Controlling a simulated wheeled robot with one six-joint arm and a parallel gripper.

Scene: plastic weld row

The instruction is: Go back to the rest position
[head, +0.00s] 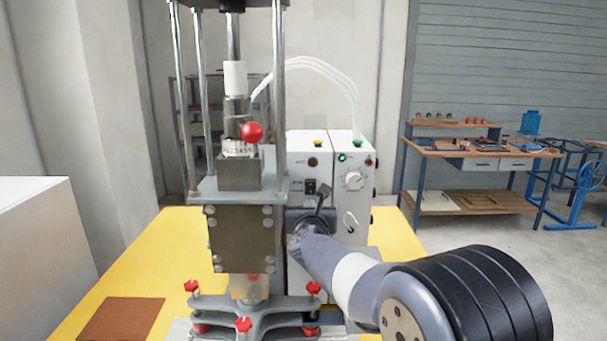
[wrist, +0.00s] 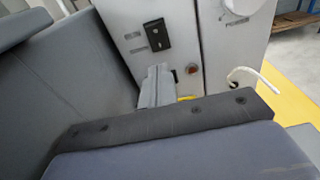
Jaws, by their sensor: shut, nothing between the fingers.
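My gripper (head: 322,196) is in front of the white control box (head: 308,150), just right of the press. My arm reaches to it from the lower right of the head view. In the wrist view the fingers of my gripper (wrist: 157,72) are together and hold nothing. They point at the box face, below the black switch (wrist: 156,34) and left of a small red-brown button (wrist: 192,69). I cannot tell if the fingertips touch the box. Part of the box front is hidden by my gripper and arm.
The welding press (head: 240,238) with a red ball knob (head: 252,132) and steel columns stands close on the left. Its base with red star knobs is on the yellow table (head: 140,262). A brown mat (head: 122,318) lies front left. A workbench (head: 478,152) stands far right.

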